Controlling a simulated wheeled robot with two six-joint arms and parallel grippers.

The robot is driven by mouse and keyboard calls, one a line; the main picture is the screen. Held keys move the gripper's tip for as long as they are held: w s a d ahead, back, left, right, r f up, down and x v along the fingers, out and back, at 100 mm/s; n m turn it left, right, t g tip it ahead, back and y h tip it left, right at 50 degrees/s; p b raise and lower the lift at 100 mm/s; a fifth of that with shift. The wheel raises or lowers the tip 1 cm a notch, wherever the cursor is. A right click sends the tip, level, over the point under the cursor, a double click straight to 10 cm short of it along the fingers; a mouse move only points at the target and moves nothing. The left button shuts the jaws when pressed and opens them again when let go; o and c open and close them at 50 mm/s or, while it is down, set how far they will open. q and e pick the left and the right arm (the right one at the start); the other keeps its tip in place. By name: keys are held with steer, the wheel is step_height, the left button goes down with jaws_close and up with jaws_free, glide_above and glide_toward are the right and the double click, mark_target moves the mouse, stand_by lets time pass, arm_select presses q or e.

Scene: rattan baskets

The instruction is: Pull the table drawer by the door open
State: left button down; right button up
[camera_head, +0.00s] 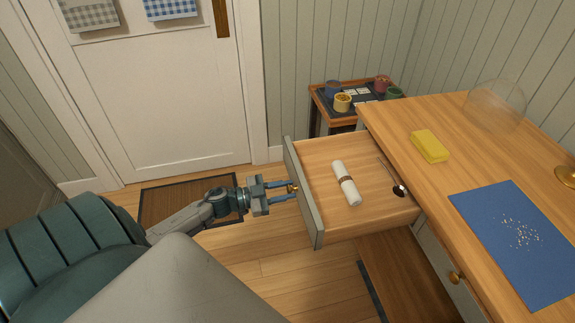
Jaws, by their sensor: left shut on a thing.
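The table drawer (320,220) by the door stands pulled out from the wooden table (395,120), with its inside showing. My left gripper (291,190) is at the drawer's grey-green front, shut on the brass knob (293,187). The fingers partly hide the knob. My right gripper is not in view.
The white door (160,100) is at the back left, with a dark mat (175,203) before it. A small side table (319,100) with cups stands behind the drawer. A yellow sponge (429,146), blue mat (515,240) and clear dome (497,103) are on the table.

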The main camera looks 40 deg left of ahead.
arm_select(q)
steer(key=c, duration=1.2)
jaws_free()
steer(key=shift+c, duration=0.2)
steer(key=v, duration=1)
steer(key=shift+s+a+b, duration=0.3)
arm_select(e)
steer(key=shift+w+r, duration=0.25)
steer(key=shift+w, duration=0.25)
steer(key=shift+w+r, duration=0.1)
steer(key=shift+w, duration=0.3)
